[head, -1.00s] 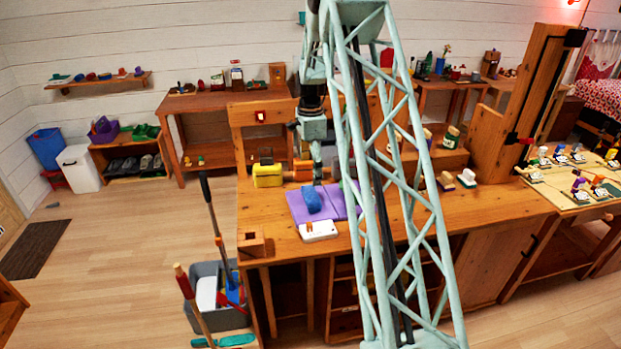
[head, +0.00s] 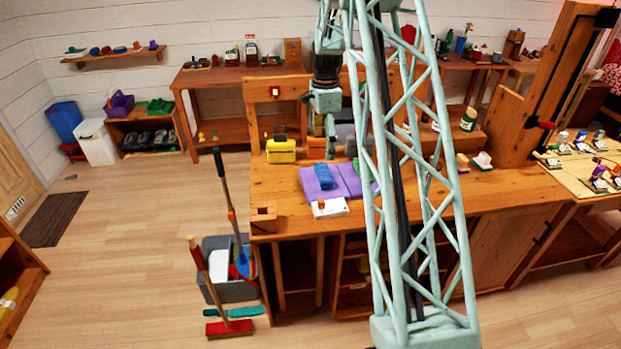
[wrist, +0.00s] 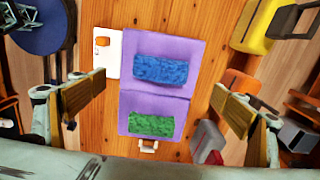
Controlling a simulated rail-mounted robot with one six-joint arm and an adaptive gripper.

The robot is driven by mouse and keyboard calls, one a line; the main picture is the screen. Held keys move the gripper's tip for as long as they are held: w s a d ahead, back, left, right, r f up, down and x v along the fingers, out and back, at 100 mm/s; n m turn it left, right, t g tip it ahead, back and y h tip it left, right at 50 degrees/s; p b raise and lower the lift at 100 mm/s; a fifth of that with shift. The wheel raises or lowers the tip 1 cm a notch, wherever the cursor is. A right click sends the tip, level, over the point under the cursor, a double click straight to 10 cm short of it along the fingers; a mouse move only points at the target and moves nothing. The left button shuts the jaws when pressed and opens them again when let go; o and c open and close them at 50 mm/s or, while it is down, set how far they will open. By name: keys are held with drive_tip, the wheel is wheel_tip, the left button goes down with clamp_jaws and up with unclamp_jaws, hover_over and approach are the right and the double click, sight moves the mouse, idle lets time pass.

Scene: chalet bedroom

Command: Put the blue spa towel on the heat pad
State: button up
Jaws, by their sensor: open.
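In the head view the towel (head: 323,171) lies on the left part of the pad (head: 312,188). A green towel (wrist: 151,125) lies on the pad's other half. My gripper (wrist: 164,98) is open and empty above the pad, apart from the towels. It also shows in the head view (head: 331,143).
A yellow case (head: 281,151) stands behind the pad on the wooden bench (head: 290,218). A small open wooden box (head: 263,219) is at the bench's left front corner.

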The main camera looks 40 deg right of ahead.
drive_tip(key=s+a+r+n+t, duration=0.1)
drive_tip(key=s+a+r+n, duration=0.2)
drive_tip(key=a+r, duration=0.55)
drive_tip(key=s+a+r+n, duration=0.2)
drive_tip(key=a+r+n, duration=0.1)
drive_tip(key=a+r, duration=0.55)
drive_tip(key=s+a+r+n+t, duration=0.1)
drive_tip(key=s+a+r+n, duration=0.4)
drive_tip(key=s+a+r, duration=0.65)
drive_tip(key=s+a+r+n+t, duration=0.1)
drive_tip(key=s+a+r+n, duration=0.2)
drive_tip(key=s+a, duration=0.4)
drive_tip(key=s+a+r+n, duration=0.3)
drive_tip(key=s+a, duration=0.1)
drive_tip(key=s, duration=0.6)
drive_tip(key=s+a+f+n, duration=0.1)
drive_tip(key=s+a+n, duration=0.2)
drive_tip(key=s, duration=0.4)
drive_tip(key=s+a+f+n, duration=0.1)
drive_tip(key=s+a+n, duration=0.2)
drive_tip(key=s, duration=0.5)
drive_tip(key=shift+f+t, duration=0.2)
drive_tip(key=shift+t, duration=0.2)
